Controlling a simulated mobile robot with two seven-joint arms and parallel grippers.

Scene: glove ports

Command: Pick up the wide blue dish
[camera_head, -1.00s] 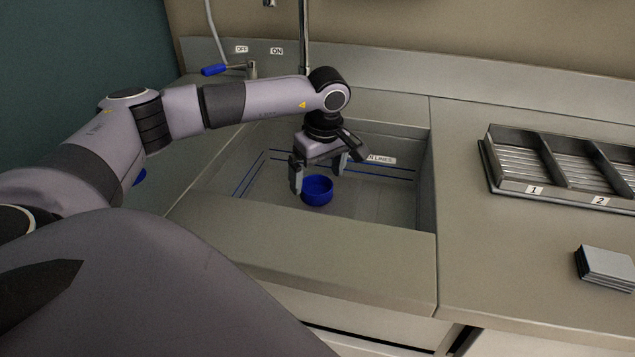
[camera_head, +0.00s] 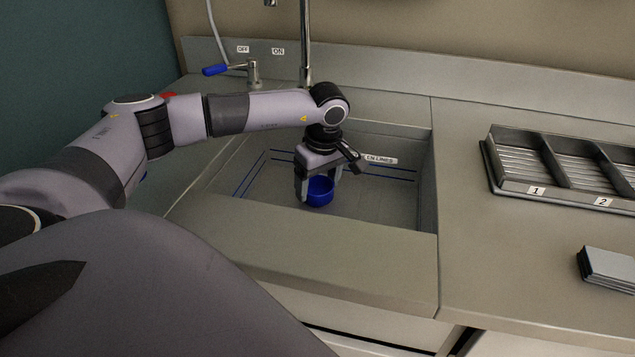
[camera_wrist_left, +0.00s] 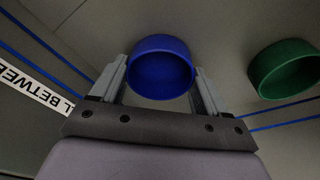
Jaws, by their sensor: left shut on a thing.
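The wide blue dish (camera_head: 320,192) is a round, open blue bowl in the sunken sink basin. My left gripper (camera_head: 318,186) reaches down into the basin and is shut on the dish, one finger on each side of it. In the left wrist view the blue dish (camera_wrist_left: 161,68) sits between the two fingers (camera_wrist_left: 160,85), its sides against them. Whether the dish touches the basin floor is unclear. My right gripper is not in view.
A green dish (camera_wrist_left: 285,68) lies beside the blue one in the left wrist view. The basin (camera_head: 385,205) has walls and blue lines. A numbered tray (camera_head: 535,185) and a grey stack (camera_head: 607,268) are on the right counter. A tap pipe (camera_head: 305,45) stands behind.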

